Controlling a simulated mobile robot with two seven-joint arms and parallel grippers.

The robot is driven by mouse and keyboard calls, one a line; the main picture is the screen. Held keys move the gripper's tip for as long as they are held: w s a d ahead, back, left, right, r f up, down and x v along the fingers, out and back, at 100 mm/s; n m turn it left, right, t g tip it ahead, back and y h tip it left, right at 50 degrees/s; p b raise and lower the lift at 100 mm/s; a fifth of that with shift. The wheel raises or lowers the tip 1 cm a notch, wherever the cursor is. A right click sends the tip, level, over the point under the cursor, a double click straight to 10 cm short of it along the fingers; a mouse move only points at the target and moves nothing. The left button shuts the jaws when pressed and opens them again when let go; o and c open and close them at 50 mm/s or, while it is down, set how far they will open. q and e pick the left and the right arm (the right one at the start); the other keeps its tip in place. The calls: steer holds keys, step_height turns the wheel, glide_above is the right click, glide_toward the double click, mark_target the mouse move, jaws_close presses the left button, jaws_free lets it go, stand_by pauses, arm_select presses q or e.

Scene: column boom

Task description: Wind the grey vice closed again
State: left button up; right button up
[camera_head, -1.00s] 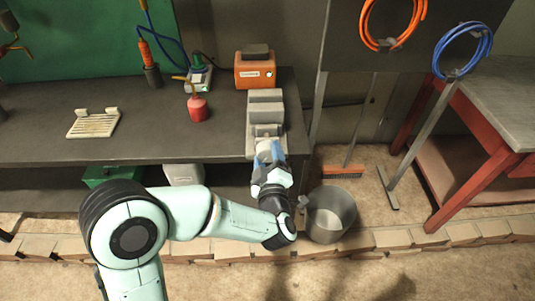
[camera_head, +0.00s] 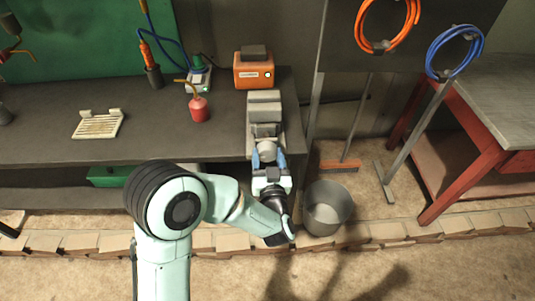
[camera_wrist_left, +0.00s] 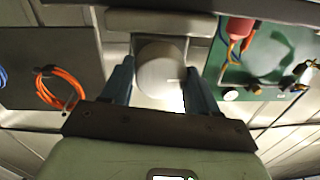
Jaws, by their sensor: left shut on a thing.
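The grey vice (camera_head: 265,107) stands at the right front edge of the dark workbench, its jaws at the back and its round front end facing me. My left gripper (camera_head: 268,155) is at that front end, its two blue fingers on either side of the round grey knob (camera_head: 267,149) and shut on it. In the left wrist view the knob (camera_wrist_left: 160,68) sits between the fingers (camera_wrist_left: 160,85). The gap between the vice jaws is hard to judge from here. My right gripper is not in view.
An orange box (camera_head: 253,72) stands behind the vice, with a red oil can (camera_head: 198,108) to the left. A metal bucket (camera_head: 327,208) stands on the floor right of my left wrist. A red-framed table (camera_head: 490,110) is at the right.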

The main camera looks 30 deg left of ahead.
arm_select(q)
steer(key=m+p, duration=0.1)
steer(key=m, duration=0.2)
steer(key=m+p, duration=0.3)
steer(key=m, duration=0.3)
steer(key=shift+m+t+p, duration=0.3)
steer(key=m+p, duration=0.3)
steer(key=m, duration=0.2)
steer(key=shift+m, duration=0.3)
steer(key=shift+a+m+t+h+p, duration=0.15)
steer(key=shift+m+h+p, duration=0.25)
steer(key=shift+m, duration=0.75)
steer(key=shift+d+m+t+h+p, duration=0.15)
steer(key=shift+m+p, duration=0.4)
steer(key=shift+m, duration=0.6)
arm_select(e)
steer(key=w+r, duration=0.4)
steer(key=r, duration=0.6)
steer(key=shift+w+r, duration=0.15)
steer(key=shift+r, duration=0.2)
arm_select(q)
steer(key=shift+s+a+f, duration=0.1)
steer(key=o, duration=1.1)
steer(key=shift+c, duration=0.2)
